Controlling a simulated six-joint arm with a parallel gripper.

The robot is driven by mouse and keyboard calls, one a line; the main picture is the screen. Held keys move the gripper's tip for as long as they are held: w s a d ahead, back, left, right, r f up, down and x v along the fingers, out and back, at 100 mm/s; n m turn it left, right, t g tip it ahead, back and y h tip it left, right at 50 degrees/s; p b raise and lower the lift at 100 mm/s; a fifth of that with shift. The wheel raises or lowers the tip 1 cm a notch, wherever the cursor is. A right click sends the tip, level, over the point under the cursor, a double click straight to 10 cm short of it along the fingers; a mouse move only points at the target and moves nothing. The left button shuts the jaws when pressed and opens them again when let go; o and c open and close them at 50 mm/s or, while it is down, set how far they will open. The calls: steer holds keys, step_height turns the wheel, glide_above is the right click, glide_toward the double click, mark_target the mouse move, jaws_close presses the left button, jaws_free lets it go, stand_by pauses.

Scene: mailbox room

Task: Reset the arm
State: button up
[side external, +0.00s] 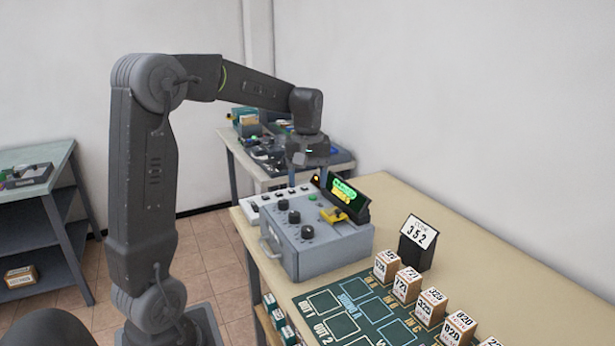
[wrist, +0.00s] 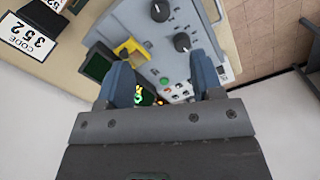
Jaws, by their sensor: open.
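My gripper (wrist: 162,82) is open, with its two blue-grey fingers apart and nothing between them in the wrist view. In the side external view my gripper (side external: 308,170) points down above the back of the grey control box (side external: 310,247). My arm reaches over from the left with its elbow raised. The box carries black knobs, a yellow piece (side external: 334,214) and a lit green display (side external: 343,190). In the wrist view the yellow piece (wrist: 131,49) and two knobs lie beyond the fingertips. The side external view does not clearly show the finger gap.
A code sign reading 352 (side external: 417,239) stands right of the box. Several numbered small boxes (side external: 407,284) line the green mat (side external: 337,302). A white switch panel (side external: 280,198) sits behind the box. Another table (side external: 232,143) with equipment stands behind. The air above the mat is clear.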

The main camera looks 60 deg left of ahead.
steer(key=shift+r, duration=0.25)
steer(key=s+d+m+t, duration=0.5)
steer(key=s+d+m, duration=0.8)
steer(key=d, duration=0.7)
steer(key=shift+s+d+r+t, duration=0.2)
steer(key=shift+s+r+t, duration=0.1)
steer(key=shift+s, duration=0.95)
steer(key=shift+w, duration=0.1)
stand_by(0.7)
